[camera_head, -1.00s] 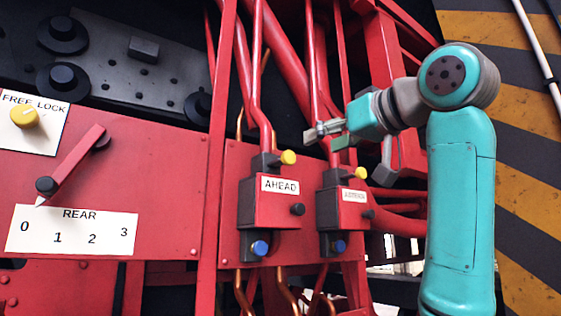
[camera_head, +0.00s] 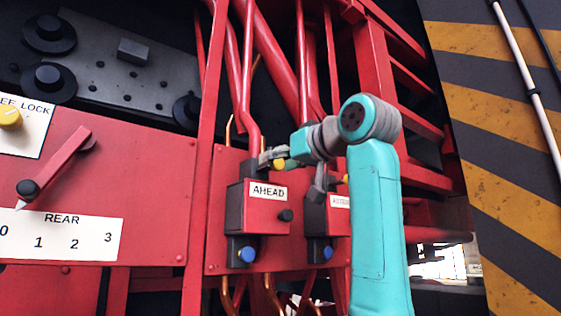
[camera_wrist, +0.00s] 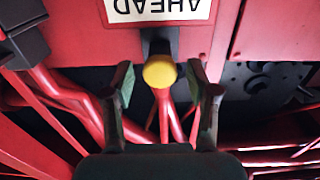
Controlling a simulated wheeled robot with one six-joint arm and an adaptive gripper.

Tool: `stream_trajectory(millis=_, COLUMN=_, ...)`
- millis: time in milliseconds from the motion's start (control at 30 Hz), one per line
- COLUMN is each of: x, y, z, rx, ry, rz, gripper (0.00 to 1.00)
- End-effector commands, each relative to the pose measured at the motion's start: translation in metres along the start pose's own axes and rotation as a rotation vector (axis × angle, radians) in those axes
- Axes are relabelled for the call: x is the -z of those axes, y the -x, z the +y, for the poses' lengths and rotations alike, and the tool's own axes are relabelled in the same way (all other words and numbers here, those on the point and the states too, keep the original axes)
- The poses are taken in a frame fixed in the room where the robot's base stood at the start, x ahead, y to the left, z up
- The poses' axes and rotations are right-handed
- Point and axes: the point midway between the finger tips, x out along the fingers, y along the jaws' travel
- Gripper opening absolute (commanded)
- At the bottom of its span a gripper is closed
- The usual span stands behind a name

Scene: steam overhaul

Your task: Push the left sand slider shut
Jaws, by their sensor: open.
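The left sand box labelled AHEAD (camera_head: 268,214) is red and black, fixed to the red panel. It has a yellow knob (camera_head: 279,164) at its top, a blue knob (camera_head: 247,254) at its bottom and a black knob (camera_head: 286,215) on its right side. My gripper (camera_head: 266,158) is open at the top of this box. In the wrist view, which is upside down, the yellow knob (camera_wrist: 160,72) lies between the two spread fingers with gaps on both sides. I cannot tell which of the knobs moves the slider or how far it is out.
A similar second box (camera_head: 330,215) stands just to the right, partly hidden by my arm. Red pipes (camera_head: 249,80) run above the boxes and copper pipes (camera_head: 270,292) below. A red lever (camera_head: 56,166) and a REAR scale plate (camera_head: 60,236) are at left.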

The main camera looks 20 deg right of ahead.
Motion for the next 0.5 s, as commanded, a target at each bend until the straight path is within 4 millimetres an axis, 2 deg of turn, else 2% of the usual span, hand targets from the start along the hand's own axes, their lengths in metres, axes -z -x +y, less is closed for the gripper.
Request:
stream_trajectory(millis=133, x=0.0000, y=0.0001, z=-0.0001, rx=0.000, ry=0.000, rz=0.000, gripper=0.58)
stream_trajectory(millis=167, x=0.0000, y=0.0001, z=-0.0001, rx=0.000, ry=0.000, rz=0.000, gripper=0.56)
stream_trajectory(millis=300, x=0.0000, y=0.0002, z=-0.0001, rx=0.000, ry=0.000, rz=0.000, gripper=0.21)
stream_trajectory(millis=400, x=0.0000, y=0.0002, z=-0.0001, rx=0.000, ry=0.000, rz=0.000, gripper=0.00)
stream_trajectory(millis=500, x=0.0000, y=0.0002, z=-0.0001, rx=0.001, ry=0.000, rz=0.000, gripper=0.00)
